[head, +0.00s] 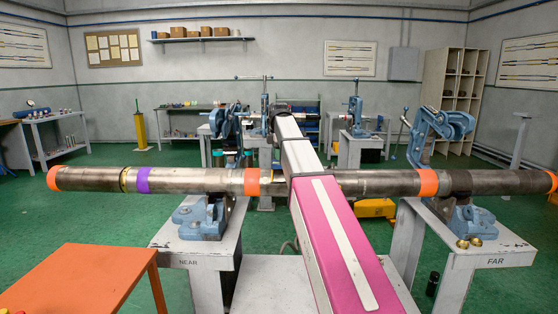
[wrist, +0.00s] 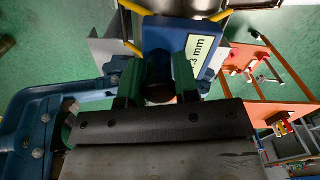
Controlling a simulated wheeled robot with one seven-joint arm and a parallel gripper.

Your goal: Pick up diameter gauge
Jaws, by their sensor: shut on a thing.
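In the wrist view my gripper (wrist: 158,78) has its two green fingers closed on a short dark round handle (wrist: 160,82). The handle joins a blue body with a white label ending in "3 mm", which I take as the diameter gauge (wrist: 165,35). Yellow-edged parts show at its far end, cut off by the top of the picture. The gauge hangs over green floor and what looks like a pale table edge. In the head view my arm hides much of the middle, and I cannot make out the gauge there.
A long steel pipe (head: 205,181) with orange and purple bands lies across two blue vises on the NEAR (head: 188,251) and FAR (head: 480,263) stands. An orange table (head: 80,280) is at front left. In the wrist view a blue vise part (wrist: 30,125) is close at left.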

